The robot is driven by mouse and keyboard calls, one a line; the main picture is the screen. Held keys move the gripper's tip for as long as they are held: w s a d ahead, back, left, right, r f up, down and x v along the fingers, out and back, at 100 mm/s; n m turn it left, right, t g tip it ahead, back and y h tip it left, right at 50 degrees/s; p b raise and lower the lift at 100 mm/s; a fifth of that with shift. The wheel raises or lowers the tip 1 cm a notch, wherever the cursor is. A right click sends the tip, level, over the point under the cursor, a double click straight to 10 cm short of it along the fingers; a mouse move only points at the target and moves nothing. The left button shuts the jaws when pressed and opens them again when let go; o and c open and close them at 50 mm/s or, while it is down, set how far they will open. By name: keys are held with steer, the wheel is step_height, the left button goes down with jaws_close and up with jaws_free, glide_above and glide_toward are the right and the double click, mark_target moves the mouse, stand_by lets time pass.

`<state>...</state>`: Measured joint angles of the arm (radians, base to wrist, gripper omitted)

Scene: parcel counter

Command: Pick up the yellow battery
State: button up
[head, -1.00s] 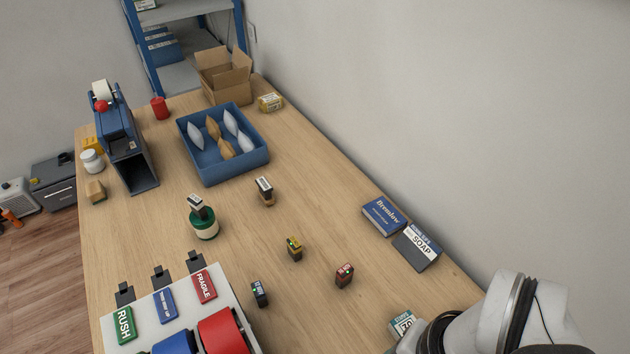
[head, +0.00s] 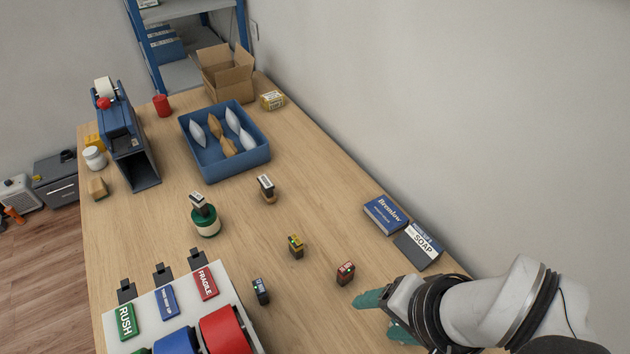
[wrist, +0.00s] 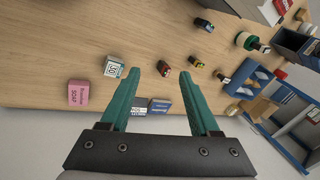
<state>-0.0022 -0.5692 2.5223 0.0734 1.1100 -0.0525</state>
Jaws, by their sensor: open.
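The yellow battery (head: 296,247) stands upright on the wooden table in the head view, a small dark block with a yellow top. It is also small in the wrist view (wrist: 197,64), beyond and right of the fingertips. My gripper (head: 382,314), with teal fingers, is at the right front in the head view, open and empty. In the wrist view my gripper (wrist: 160,74) has its fingers spread. A red-topped battery (head: 345,273) stands between my gripper and the yellow one. A dark battery (head: 260,291) stands nearer, to the left.
A stamp (head: 267,188), a green tape roll (head: 205,221) and a blue tray (head: 224,177) are farther back. A labelled panel (head: 185,318) is front left. Bare table surrounds the yellow battery.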

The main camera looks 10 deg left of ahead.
mark_target(300, 249)
steer(key=w+a+f+m+g+y, duration=0.1)
steer(key=w+a+f+m+y, duration=0.15)
steer(key=a+m+y, duration=0.4)
steer(key=w+a+f+m+g+y, duration=0.1)
steer(key=w+a+f+m+y, duration=0.2)
steer(key=a, duration=0.6)
steer(key=w+d+f+m+t+h, duration=0.1)
steer(key=w+f+m+t, duration=0.1)
steer(key=w+f+m, duration=0.1)
steer(key=w+d+f+m+t+h, duration=0.1)
steer(key=w+d+f+m+t, duration=0.1)
steer(key=f+m, duration=0.3)
steer(key=w+d+f+m+t+h, duration=0.1)
steer(key=w+d+f+m+t, duration=0.1)
steer(key=w+f+m+t, duration=0.1)
steer(key=shift+w+f+m+t, duration=0.2)
steer(key=shift+f+m+t, duration=0.05)
steer(key=shift+f, duration=0.4)
steer(key=shift+w+f+m+t, duration=0.15)
steer(key=shift+f+m+t, duration=0.1)
steer(key=shift+f, duration=0.4)
steer(key=x, duration=1.5)
steer(key=shift+a+r, duration=0.1)
jaws_close()
